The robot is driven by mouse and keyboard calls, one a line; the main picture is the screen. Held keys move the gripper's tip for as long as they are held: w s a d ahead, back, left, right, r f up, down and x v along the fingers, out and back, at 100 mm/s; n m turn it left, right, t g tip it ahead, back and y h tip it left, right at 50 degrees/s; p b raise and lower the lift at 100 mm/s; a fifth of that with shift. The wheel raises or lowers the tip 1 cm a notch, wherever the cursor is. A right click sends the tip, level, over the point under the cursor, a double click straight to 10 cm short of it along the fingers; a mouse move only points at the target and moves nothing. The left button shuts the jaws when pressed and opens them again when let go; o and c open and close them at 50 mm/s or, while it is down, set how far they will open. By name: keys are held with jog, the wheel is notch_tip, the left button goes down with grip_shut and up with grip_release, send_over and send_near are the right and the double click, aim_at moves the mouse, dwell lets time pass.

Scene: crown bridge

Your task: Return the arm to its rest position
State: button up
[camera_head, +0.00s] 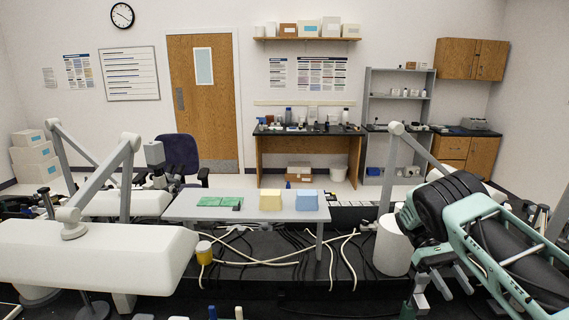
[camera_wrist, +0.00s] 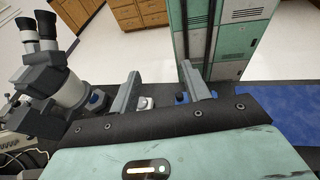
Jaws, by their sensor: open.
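My gripper (camera_wrist: 160,70) shows in the wrist view with its two grey fingers spread wide apart. Nothing is held between them. Beyond and below the fingers is a dark bench top with a small white item (camera_wrist: 145,103) and a small blue item (camera_wrist: 182,98); I cannot tell what they are. In the head view my teal and black arm (camera_head: 485,235) is folded at the right side, with its lower end near the bottom edge. The task names no other object.
A microscope (camera_wrist: 62,85) stands close at the left in the wrist view, a blue mat (camera_wrist: 290,98) lies right, and teal lockers (camera_wrist: 225,40) stand behind. In the head view a grey table (camera_head: 245,213) holds green boards and two boxes; a white cylinder (camera_head: 392,248) stands beside my arm.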

jog(key=s+a+r+n+t+y+b, duration=0.15)
jog(key=s+a+t+b, duration=0.25)
jog(key=a, duration=0.7)
jog(key=s+a+r+n+t+b, duration=0.2)
jog(key=s+a+r+t+b, duration=0.15)
jog(key=a, duration=0.65)
jog(key=s+a+f+n+t+b, duration=0.1)
jog(key=s+a+t+b, duration=0.2)
jog(key=s, duration=0.7)
jog(key=s+a+n+t+y+b, duration=0.1)
jog(key=s+a+t+b, duration=0.2)
jog(key=s, duration=0.7)
jog(key=shift+s+a+f+n+t, duration=0.2)
jog(key=shift+a+f+n+t, duration=0.2)
jog(key=shift+a, duration=0.75)
